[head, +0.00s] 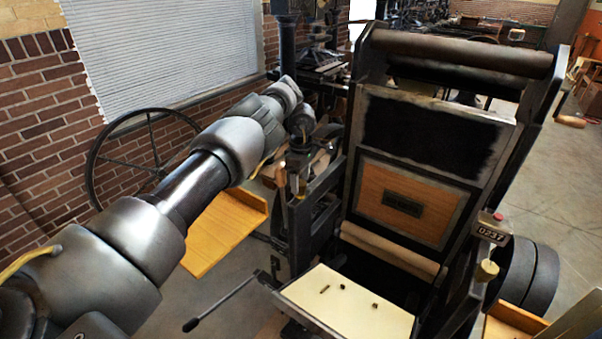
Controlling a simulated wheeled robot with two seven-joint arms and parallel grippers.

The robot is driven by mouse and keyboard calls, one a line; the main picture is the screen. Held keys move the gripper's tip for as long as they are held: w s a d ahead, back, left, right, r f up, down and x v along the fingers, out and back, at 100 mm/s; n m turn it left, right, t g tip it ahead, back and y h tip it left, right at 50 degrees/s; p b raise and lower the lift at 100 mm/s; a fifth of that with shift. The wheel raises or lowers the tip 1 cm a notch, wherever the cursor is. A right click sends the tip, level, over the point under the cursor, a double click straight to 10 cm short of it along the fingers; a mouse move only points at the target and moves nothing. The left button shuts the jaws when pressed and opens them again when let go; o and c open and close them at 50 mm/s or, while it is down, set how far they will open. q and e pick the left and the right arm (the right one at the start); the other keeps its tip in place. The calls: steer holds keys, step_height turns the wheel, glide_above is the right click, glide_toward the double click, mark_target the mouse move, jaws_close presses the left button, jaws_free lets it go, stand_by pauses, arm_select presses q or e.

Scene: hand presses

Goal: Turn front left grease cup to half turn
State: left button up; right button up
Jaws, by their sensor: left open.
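My left arm reaches in from the left to the left side of the hand press. My left gripper (299,184) points down at the press's left side frame and is open. I cannot make out a front left grease cup; the gripper and wrist cover that part of the frame. A small copper-coloured piece (281,178) shows just left of the fingers, and I cannot tell what it is. A brass knob-like cup (487,270) sits on the press's right side, far from this gripper. My right gripper is not in view.
The press has a cream board (345,306) with small dark pieces on it, a roller (460,53) on top and a counter box (493,229) reading 0237. A lever (222,305) sticks out at front left. A spoked flywheel (150,150) and wooden shelf (225,230) stand left.

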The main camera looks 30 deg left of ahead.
mark_target(302, 182)
arm_select(q)
step_height(302, 182, up, 10)
steer(key=shift+w+r, duration=0.2)
steer(key=shift+r, duration=0.05)
steer(key=shift+d, duration=0.1)
stand_by(0.5)
